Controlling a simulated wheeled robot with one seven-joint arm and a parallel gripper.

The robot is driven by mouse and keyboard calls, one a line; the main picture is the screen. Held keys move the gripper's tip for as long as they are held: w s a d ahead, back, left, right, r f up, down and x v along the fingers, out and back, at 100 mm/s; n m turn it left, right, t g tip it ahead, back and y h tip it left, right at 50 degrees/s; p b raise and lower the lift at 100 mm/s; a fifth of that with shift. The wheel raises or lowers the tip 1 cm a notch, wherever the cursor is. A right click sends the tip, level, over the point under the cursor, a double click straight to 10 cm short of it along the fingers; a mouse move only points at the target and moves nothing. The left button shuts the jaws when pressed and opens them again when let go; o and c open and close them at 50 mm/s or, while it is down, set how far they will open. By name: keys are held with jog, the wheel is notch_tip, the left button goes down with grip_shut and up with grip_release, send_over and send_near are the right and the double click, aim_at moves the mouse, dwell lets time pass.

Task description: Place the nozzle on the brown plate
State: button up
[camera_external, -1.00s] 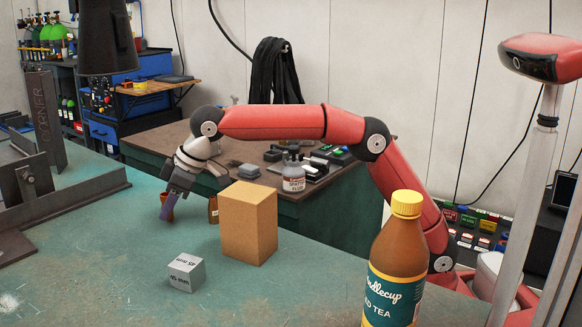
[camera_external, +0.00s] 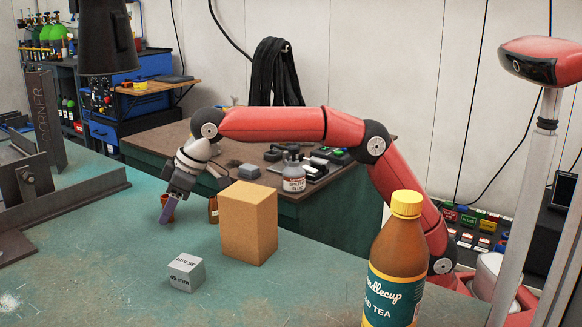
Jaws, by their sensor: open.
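My gripper (camera_external: 167,210) points down over the teal table at the left of the cardboard-coloured box. A small brown item (camera_external: 213,210) stands to the right, partly hidden by the box. I cannot make out a brown plate in this view.
The tall tan box (camera_external: 248,225) stands right of my gripper. A grey cube (camera_external: 186,272) lies in front of it. A tea bottle (camera_external: 396,265) stands at the front right. Dark steel angle pieces (camera_external: 70,205) lie at the left. The front left of the teal table (camera_external: 95,275) is clear.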

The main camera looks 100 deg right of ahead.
aim_at(167, 197)
jog(key=v, duration=0.2)
jog(key=p+v, duration=0.1)
jog(key=v, duration=0.1)
jog(key=w+v, duration=0.1)
jog(key=v, duration=0.1)
jog(key=shift+s+a+r, duration=0.1)
jog(key=shift+s+r, duration=0.05)
jog(key=shift+r, duration=0.45)
jog(key=shift+s+r, duration=0.3)
jog(key=shift+r, duration=0.15)
jog(key=s+f, duration=0.3)
jog(key=s, duration=1.2)
jog(key=s+a+f, duration=0.1)
jog(key=s+f, duration=0.2)
jog(key=s, duration=1.2)
jog(key=shift+s+f+h, duration=0.2)
jog(key=shift+f+h, duration=0.1)
jog(key=shift+o, duration=0.3)
jog(key=s+f, duration=0.9)
jog(key=s, duration=0.1)
jog(key=shift+s+d+f, duration=0.25)
jog(key=shift+s+f, duration=0.05)
